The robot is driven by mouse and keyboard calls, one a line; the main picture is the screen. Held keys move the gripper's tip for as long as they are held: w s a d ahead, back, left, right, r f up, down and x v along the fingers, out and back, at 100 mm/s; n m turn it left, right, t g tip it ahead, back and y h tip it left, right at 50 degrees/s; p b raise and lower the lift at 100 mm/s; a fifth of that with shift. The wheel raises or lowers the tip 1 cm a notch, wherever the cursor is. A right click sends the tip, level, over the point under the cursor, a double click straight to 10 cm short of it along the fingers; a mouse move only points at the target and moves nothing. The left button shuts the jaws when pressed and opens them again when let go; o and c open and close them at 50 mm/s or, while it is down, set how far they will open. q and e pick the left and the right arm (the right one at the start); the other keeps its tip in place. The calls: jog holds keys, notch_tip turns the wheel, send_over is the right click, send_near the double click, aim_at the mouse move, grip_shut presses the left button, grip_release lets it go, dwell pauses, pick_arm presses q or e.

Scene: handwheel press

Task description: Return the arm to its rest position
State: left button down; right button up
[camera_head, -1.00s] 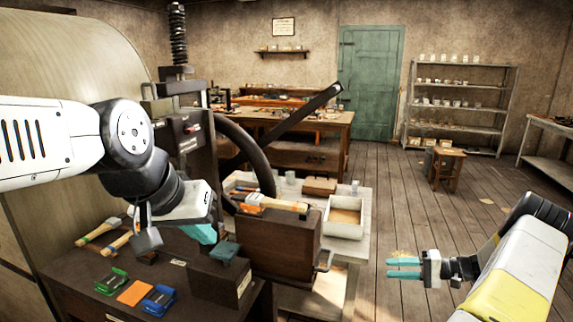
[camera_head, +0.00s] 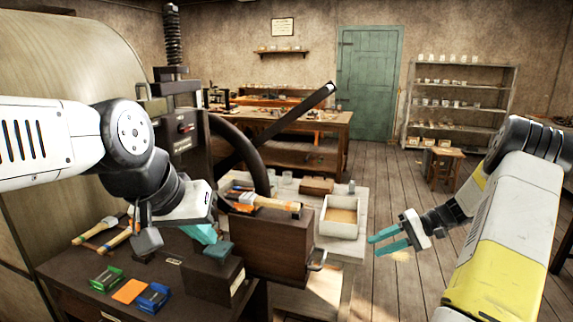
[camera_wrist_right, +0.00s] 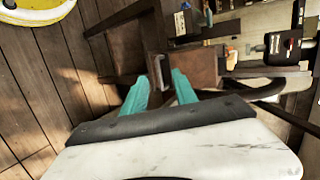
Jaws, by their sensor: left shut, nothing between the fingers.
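My right arm comes in from the right in the head view. Its gripper (camera_head: 388,238) has two teal fingers pointing left, with a gap between them and nothing held. The fingers also show apart and empty in the right wrist view (camera_wrist_right: 162,92). The right gripper is in the air, right of the white tray and touching nothing.
The handwheel press (camera_head: 232,150) with its long lever stands at centre left. Coloured blocks (camera_head: 130,291) lie on the bench. Floor on the right is open, before a stool (camera_head: 443,166).

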jog(key=s+a+r+n+h, duration=0.1)
jog(key=s+a+r+h, duration=0.3)
jog(key=r, duration=0.3)
jog(key=s+a+r+n+h, duration=0.1)
jog(key=s+a+r+h, duration=0.1)
jog(key=s+a+r, duration=0.4)
jog(key=s+a+r+t+h, duration=0.1)
jog(key=s+r+t, duration=0.1)
jog(key=s+r, duration=0.2)
jog(key=s+a+r+t+h, duration=0.2)
jog(key=s+r+t, duration=0.1)
jog(key=s, duration=0.7)
jog(key=shift+a+r+h, duration=0.2)
jog(key=shift+r+h, duration=0.1)
jog(key=shift+r, duration=0.4)
jog(key=shift+s, duration=0.1)
